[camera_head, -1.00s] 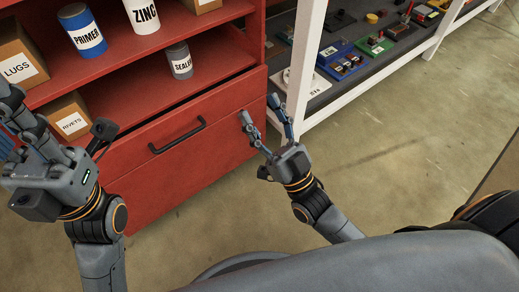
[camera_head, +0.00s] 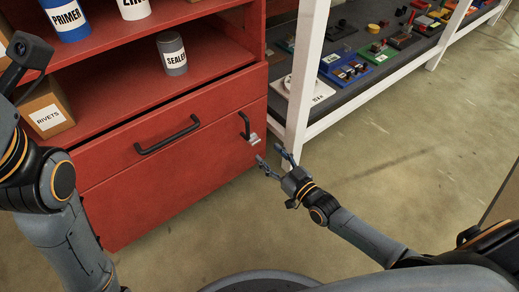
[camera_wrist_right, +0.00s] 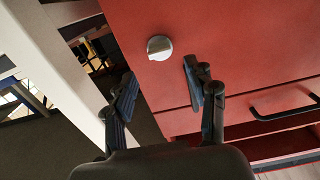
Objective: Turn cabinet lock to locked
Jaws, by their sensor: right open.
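The cabinet lock (camera_head: 254,139) is a small silver piece at the right end of the red cabinet's lower front. In the right wrist view the lock (camera_wrist_right: 159,47) is a round silver knob on the red panel; I cannot tell its turn setting. My right gripper (camera_head: 270,158) is open and empty, just below and right of the lock. In the right wrist view its spread fingers (camera_wrist_right: 160,78) lie either side of and below the lock, apart from it. My left arm shows at the left edge; its gripper fingers are out of frame.
A black drawer handle (camera_head: 167,135) sits left of the lock, and a small black curved piece (camera_head: 244,125) is just above it. A white shelf post (camera_head: 303,85) stands close on the right. A sealer can (camera_head: 172,55) and rivets box (camera_head: 48,112) stand on the shelf.

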